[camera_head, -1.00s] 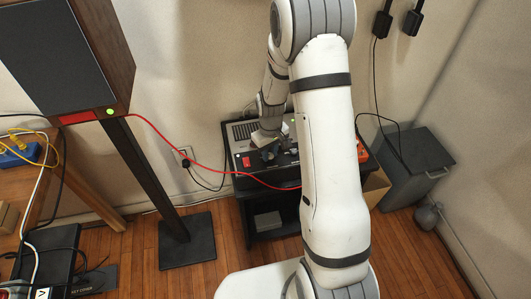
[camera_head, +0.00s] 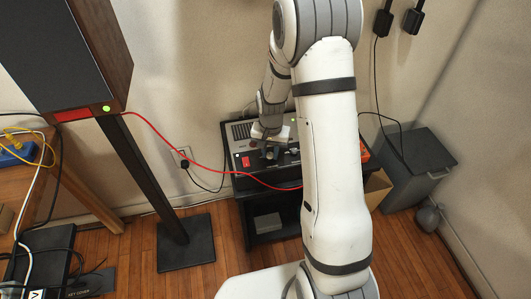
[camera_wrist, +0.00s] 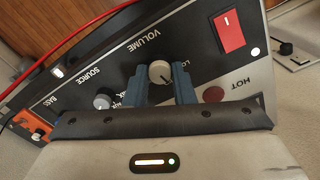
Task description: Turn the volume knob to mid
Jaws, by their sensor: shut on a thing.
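The amplifier's dark front panel (camera_wrist: 205,58) fills the upper wrist view, with its lettering upside down. The pale round volume knob (camera_wrist: 159,72) sits below the word VOLUME. My gripper (camera_wrist: 160,82) has its two blue fingers on either side of the knob, shut on it. A short dark mark shows on the knob's lower right, but its exact setting is hard to read. A "LO" label is partly visible right of the knob; a label to the left is partly covered by a finger. In the head view my gripper (camera_head: 269,151) is over the amplifier (camera_head: 240,161), with the knob hidden.
The source knob (camera_wrist: 102,101) is close left of my fingers. A red switch (camera_wrist: 229,32) and the dark red HOT spot (camera_wrist: 214,94) are to the right. A red cable (camera_head: 195,165) runs from the speaker (camera_head: 60,50) across the amplifier's front. A grey bin (camera_head: 415,165) stands right.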

